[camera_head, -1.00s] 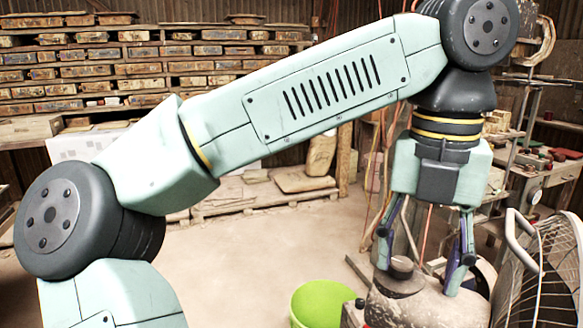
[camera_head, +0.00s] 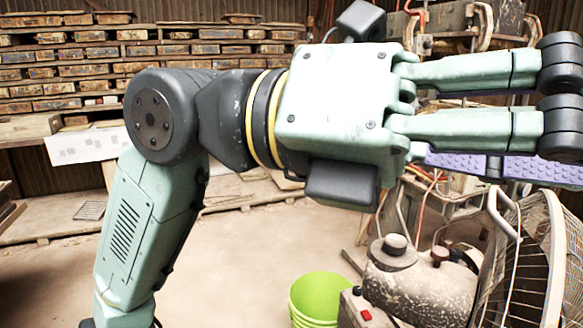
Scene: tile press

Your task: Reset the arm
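My gripper (camera_head: 535,145) is large and close to the camera at the upper right, pointing right. Its near finger shows as two green bars ending in black rounded joints. Behind and below it, a purple studded pad of the far finger shows, apart from the near one, so the gripper looks open. I see nothing held, though the fingertips lie at or past the right edge. My arm rises from the lower left and bends right at a dark joint.
A lime green bucket (camera_head: 318,297) stands on the floor at the bottom. Right of it are a dusty machine (camera_head: 425,284) and a wire-caged fan (camera_head: 530,265). Stacked wooden shelves (camera_head: 70,70) fill the back left. The floor at centre left is open.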

